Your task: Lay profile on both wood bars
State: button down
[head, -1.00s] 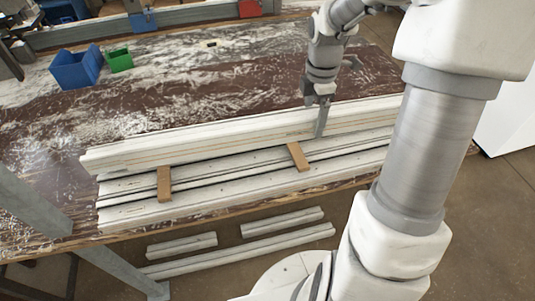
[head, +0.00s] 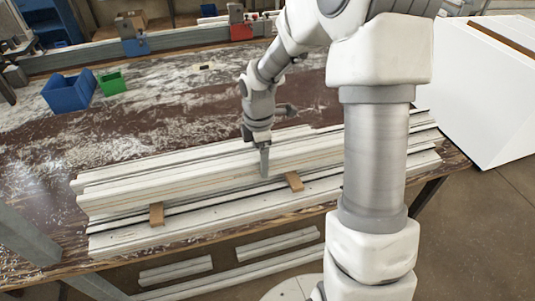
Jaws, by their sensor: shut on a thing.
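A long white profile (head: 200,176) runs across the bench stack, slightly slanted in the picture. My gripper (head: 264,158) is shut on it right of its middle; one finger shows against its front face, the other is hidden. Two brown wood bars lie crosswise on the lower white profiles: the left bar (head: 156,215) and the right bar (head: 294,181). Only their front ends show; the profile hides the rest. The profile is above or against both bars; I cannot tell whether it touches them.
White profiles (head: 200,227) lie along the front of the bench (head: 200,120). A blue bin (head: 69,93) and a green bin (head: 111,84) stand at the back left. Blue (head: 136,46) and red (head: 241,31) clamps sit on a rear rail. More profiles (head: 278,243) lie below the bench.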

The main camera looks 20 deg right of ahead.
jog(key=shift+f, duration=1.8)
jog(key=shift+f, duration=0.1)
grip_release()
notch_tip(320, 180, up, 12)
jog(key=shift+r+p, duration=0.1)
jog(key=shift+p, duration=0.2)
